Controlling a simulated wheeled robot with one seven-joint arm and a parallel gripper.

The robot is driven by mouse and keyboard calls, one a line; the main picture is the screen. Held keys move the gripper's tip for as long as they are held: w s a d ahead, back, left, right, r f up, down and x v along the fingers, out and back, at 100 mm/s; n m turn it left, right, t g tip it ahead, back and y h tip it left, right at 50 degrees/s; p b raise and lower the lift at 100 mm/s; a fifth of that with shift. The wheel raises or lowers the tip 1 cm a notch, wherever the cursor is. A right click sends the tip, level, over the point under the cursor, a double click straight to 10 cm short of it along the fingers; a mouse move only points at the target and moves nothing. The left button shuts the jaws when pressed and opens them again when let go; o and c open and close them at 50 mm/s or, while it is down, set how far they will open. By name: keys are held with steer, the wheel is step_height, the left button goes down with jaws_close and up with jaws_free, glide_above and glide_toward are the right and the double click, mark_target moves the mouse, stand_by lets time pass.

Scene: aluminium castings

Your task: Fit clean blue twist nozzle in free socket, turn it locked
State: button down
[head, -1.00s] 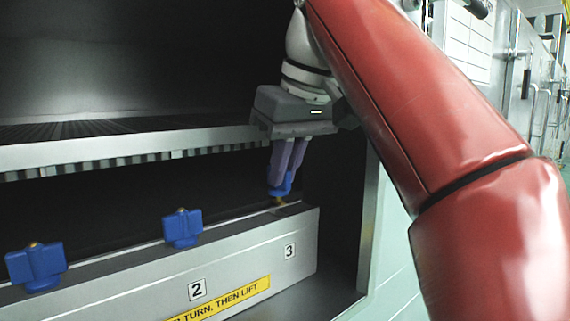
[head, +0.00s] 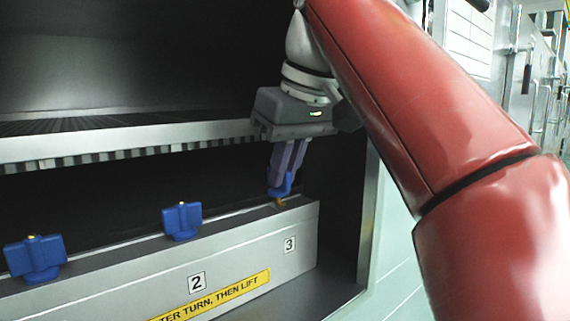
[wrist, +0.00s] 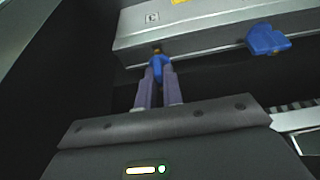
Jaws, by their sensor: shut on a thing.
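My gripper (head: 283,182) is shut on a blue twist nozzle (head: 277,189) above position 3 of the grey rail (head: 235,260). The nozzle's brass tip points down at the rail top; I cannot tell whether it has entered the socket, which is hidden. In the wrist view the held nozzle (wrist: 157,66) sits between the fingertips with its brass end at the rail's edge. A second blue nozzle (head: 182,221) stands on the rail at position 2. A third blue nozzle (head: 36,258) stands farther left.
A yellow label (head: 215,294) reading "TER TURN, THEN LIFT" is on the rail's front. A slatted metal shelf edge (head: 120,148) runs above the rail, left of my gripper. The cabinet's side wall (head: 368,230) is close on the right.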

steer(key=shift+f+b, duration=0.7)
steer(key=shift+f, duration=0.35)
steer(key=c, duration=1.5)
jaws_free()
steer(key=shift+o, duration=0.2)
steer(key=shift+r, duration=0.1)
steer(key=p+v, duration=0.4)
steer(key=v, duration=0.3)
steer(key=shift+r, duration=0.35)
steer(key=shift+s+d, duration=0.15)
